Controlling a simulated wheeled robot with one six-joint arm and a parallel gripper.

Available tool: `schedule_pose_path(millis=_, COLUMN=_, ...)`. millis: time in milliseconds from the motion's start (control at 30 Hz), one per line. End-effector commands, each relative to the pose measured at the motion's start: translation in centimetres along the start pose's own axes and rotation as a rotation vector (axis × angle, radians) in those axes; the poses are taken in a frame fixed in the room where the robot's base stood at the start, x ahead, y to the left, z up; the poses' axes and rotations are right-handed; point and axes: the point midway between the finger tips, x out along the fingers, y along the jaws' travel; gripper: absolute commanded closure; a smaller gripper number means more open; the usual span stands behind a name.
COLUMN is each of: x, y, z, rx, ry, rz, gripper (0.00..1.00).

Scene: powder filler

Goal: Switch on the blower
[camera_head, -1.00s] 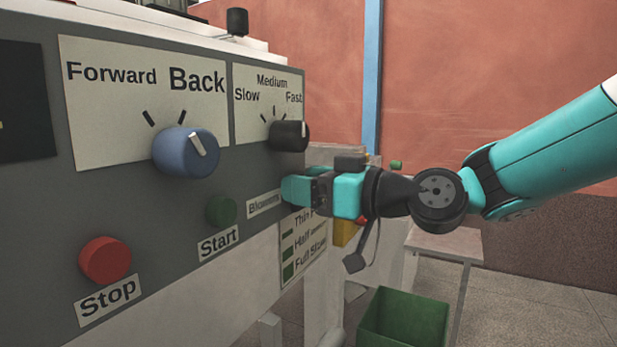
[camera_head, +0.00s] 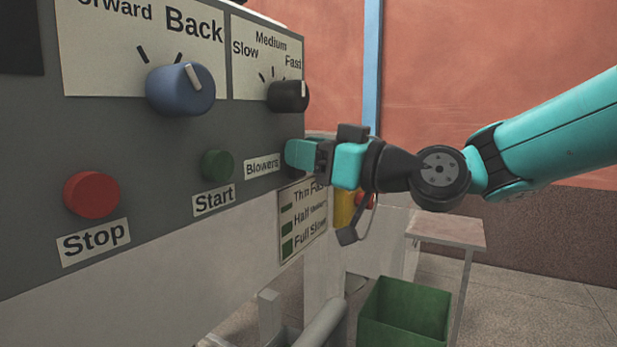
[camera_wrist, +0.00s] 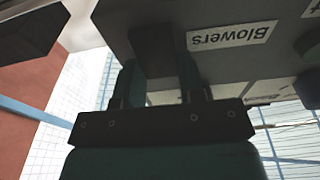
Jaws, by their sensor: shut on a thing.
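The grey control panel (camera_head: 130,130) fills the left of the head view. The white "Blowers" label (camera_head: 262,167) is near its right edge and shows upside down in the wrist view (camera_wrist: 232,36). My teal gripper (camera_head: 292,155) is at the panel just right of this label. In the wrist view, my gripper's fingers (camera_wrist: 155,80) are on either side of a dark blower switch (camera_wrist: 152,45) and shut on it. The switch is hidden behind the fingers in the head view, and its setting cannot be read.
A blue knob (camera_head: 180,90) and a black speed knob (camera_head: 288,96) stick out above. A green Start button (camera_head: 217,165) and a red Stop button (camera_head: 91,195) are to the left. A green bin (camera_head: 405,312) and a small table (camera_head: 445,230) stand below right.

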Motion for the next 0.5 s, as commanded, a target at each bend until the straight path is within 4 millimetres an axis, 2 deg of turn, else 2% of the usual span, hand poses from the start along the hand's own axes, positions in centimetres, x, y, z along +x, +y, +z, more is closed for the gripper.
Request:
schedule_pose_path(millis=33, x=-0.15, y=-0.01, z=1.05, rx=-0.002, ry=0.021, rz=-0.001, gripper=0.88)
schedule_pose_path(millis=500, x=-0.27, y=-0.07, z=0.66, rx=0.0, ry=0.174, rz=-0.002, gripper=0.88)
